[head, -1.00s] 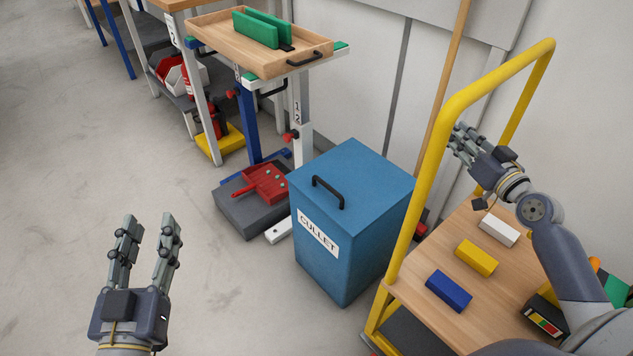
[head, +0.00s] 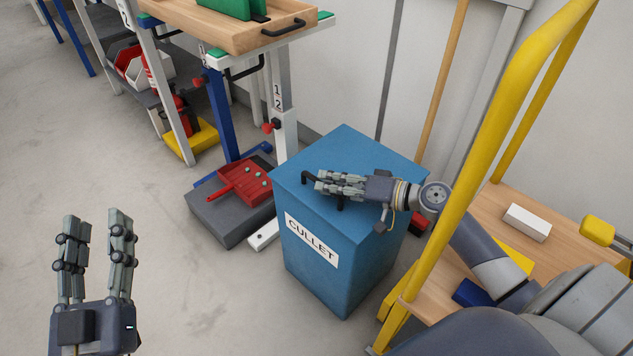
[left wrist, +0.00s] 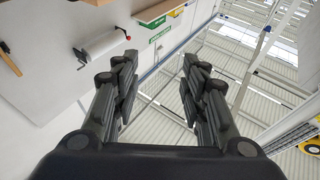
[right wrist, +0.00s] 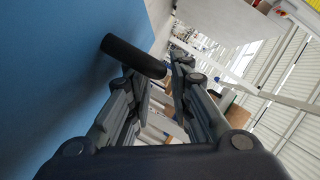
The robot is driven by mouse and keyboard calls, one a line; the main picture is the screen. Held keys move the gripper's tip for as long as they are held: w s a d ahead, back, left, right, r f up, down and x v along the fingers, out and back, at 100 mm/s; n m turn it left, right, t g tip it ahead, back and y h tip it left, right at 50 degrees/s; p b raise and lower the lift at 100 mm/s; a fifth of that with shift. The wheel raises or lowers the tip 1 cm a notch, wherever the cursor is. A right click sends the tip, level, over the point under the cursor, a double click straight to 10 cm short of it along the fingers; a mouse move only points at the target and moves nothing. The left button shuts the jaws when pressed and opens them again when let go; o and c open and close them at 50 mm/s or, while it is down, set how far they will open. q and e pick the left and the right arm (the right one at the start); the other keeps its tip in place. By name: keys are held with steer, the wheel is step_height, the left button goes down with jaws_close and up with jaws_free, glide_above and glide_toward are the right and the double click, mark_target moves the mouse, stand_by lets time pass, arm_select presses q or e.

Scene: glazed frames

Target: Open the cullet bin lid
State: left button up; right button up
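The blue cullet bin (head: 325,270) stands on the floor with its lid (head: 345,146) shut. The lid's black handle (head: 308,178) is partly hidden by my right gripper (head: 322,182), which lies low over the lid, fingers pointing left across the handle. In the right wrist view the handle (right wrist: 132,54) shows as a dark bar at the fingertips (right wrist: 156,72). A gap remains between those fingers, so the gripper looks open. Whether it touches the handle I cannot tell. My left gripper (head: 95,225) is open and empty above the bare floor; it also shows in the left wrist view (left wrist: 158,72).
A yellow-railed cart (head: 420,255) stands right of the bin, close to my right arm, with blocks on its wooden top. A grey box with a red dustpan (head: 245,182) and a workstand (head: 285,105) are left and behind. Floor at left is clear.

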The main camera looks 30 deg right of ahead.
mark_target(317, 179)
arm_select(q)
steer(key=shift+s+r+t+h, duration=0.3)
steer(key=shift+r+t+h, duration=0.15)
steer(key=shift+r, duration=0.45)
arm_select(e)
steer(key=shift+x, duration=1.9)
jaws_close()
steer(key=shift+r, duration=0.15)
